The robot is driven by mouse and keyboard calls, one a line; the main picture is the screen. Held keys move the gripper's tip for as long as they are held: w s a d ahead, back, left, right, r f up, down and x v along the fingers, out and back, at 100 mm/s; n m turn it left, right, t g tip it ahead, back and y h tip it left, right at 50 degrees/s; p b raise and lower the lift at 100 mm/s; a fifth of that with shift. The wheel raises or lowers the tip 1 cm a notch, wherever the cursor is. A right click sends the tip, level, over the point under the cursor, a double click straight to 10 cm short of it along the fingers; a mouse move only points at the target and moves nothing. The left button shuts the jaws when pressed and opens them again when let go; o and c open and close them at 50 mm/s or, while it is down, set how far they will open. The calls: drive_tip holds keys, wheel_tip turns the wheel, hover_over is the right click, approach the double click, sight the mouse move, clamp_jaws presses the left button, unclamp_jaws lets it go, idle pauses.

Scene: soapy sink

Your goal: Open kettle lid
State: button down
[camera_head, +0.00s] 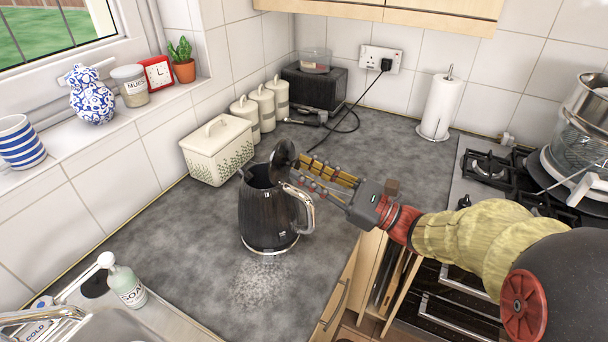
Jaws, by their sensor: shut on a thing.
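A dark ribbed kettle (261,220) with a silver handle (305,207) stands upright on the grey worktop. Its round dark lid (282,154) is raised and tilted steeply above the kettle's top, on the handle side, and the kettle's mouth shows open. My gripper (298,167) reaches in from the right, above the handle, with its fingertips at the lid. It is shut on the lid. The exact contact is small and partly hidden by the fingers.
A cream bread bin (217,155) and white canisters (262,105) stand behind the kettle. A black cable (340,130) lies on the worktop near a paper towel roll (440,102). A soap bottle (124,282) stands by the sink at front left.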

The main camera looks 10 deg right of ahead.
drive_tip(key=shift+f, duration=0.15)
idle(0.4)
drive_tip(key=c, duration=1.6)
unclamp_jaws()
drive_tip(key=shift+d, duration=0.1)
drive_tip(key=v, duration=1.2)
drive_tip(key=shift+f, duration=0.2)
drive_tip(key=shift+c, duration=0.3)
